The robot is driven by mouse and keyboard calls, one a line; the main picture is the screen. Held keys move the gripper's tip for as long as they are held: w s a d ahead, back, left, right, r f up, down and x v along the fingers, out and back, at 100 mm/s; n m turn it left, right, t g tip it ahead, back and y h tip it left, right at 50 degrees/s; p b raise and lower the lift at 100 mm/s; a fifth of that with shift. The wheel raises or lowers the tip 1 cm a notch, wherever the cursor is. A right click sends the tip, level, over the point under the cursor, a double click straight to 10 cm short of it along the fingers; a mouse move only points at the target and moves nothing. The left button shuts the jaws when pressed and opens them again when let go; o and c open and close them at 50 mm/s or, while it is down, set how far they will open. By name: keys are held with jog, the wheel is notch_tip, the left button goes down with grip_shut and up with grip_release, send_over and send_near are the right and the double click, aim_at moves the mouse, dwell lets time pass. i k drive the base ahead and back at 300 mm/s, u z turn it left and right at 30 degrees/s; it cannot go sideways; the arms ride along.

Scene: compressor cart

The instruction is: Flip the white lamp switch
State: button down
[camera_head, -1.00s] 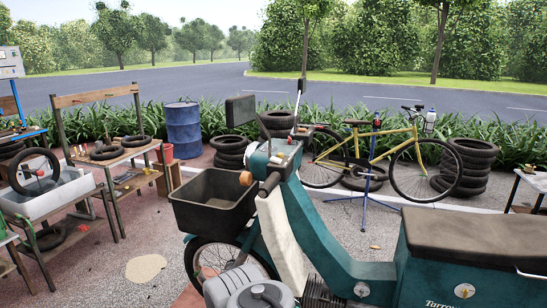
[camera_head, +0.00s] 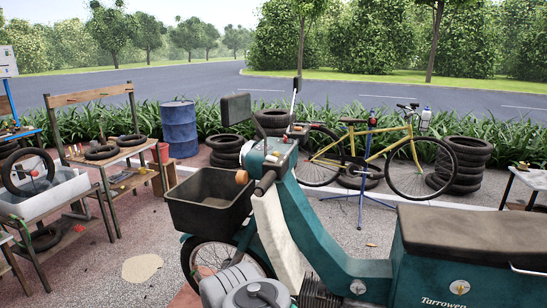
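A teal and cream scooter (camera_head: 300,215) fills the middle and right of the view. Its handlebar head (camera_head: 270,160) carries grips, a mirror and small controls with a few pale and red spots. These are too small for me to tell whether one is a white lamp switch. A black front basket (camera_head: 208,198) hangs ahead of the handlebar.
A yellow bicycle (camera_head: 378,158) on a blue stand is behind the scooter, near stacked tyres (camera_head: 462,165). A wooden bench (camera_head: 115,158), a white basin (camera_head: 55,195) and a blue drum (camera_head: 179,128) are at left. Paving between bench and basket is clear.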

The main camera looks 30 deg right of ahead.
aim_at(268, 157)
jog(key=u, duration=2.2)
jog(key=k, duration=0.8)
jog(key=z, duration=1.2)
jog(key=i, duration=0.5)
jog(key=u, duration=0.1)
